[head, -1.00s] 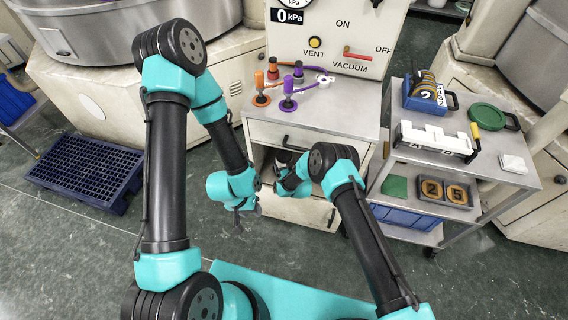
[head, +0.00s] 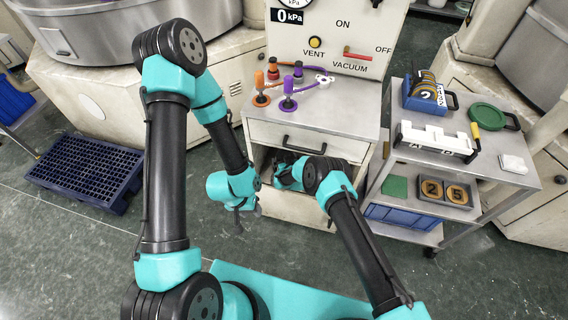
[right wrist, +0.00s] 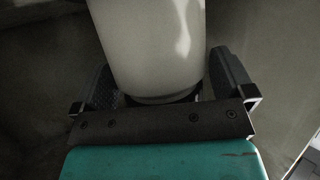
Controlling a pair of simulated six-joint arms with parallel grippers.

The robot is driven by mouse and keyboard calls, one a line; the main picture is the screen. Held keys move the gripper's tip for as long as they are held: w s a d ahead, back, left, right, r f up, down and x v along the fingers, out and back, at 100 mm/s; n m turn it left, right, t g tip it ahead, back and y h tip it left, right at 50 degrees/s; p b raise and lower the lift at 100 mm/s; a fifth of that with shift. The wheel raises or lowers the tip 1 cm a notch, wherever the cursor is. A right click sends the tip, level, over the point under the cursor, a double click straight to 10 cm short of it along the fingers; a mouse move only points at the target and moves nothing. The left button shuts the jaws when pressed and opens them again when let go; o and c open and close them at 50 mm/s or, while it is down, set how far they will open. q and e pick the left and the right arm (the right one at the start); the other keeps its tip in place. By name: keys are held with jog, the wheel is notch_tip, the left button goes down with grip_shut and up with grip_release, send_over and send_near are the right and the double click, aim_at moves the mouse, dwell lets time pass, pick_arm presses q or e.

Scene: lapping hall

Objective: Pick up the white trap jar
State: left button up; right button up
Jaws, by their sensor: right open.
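The white trap jar (right wrist: 152,45) fills the upper middle of the right wrist view as a smooth pale cylinder with a rounded lower end. My right gripper (right wrist: 166,78) is open, with one dark finger on each side of the jar. A narrow gap shows at the right finger; I cannot tell whether the left finger touches. In the head view the right arm reaches into the open lower compartment of the cabinet (head: 345,118), and the jar is not discernible there. My left gripper (head: 245,218) hangs in front of the cabinet, left of the compartment; its jaw opening is unclear.
The cabinet has a drawer front (head: 300,140) above the compartment. Orange and purple valve fittings (head: 289,92) stand on its top. A steel cart (head: 515,180) with several items stands close on the right. A blue pallet (head: 85,172) lies on the floor at left.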

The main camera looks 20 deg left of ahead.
aim_at(282, 151)
jog(key=shift+c, duration=0.4)
jog(key=c, duration=0.7)
jog(key=shift+r, duration=0.15)
jog(key=shift+w+r, duration=0.1)
jog(key=shift+r, duration=0.5)
notch_tip(282, 151, up, 2)
jog(key=shift+r, duration=0.2)
jog(key=s+d, duration=0.1)
jog(key=s, duration=0.4)
jog(key=s+d, duration=0.2)
jog(key=s, duration=0.3)
jog(key=s+d+r, duration=0.1)
jog(key=s, duration=0.4)
jog(key=shift+s+d, duration=0.2)
jog(key=shift+s, duration=0.1)
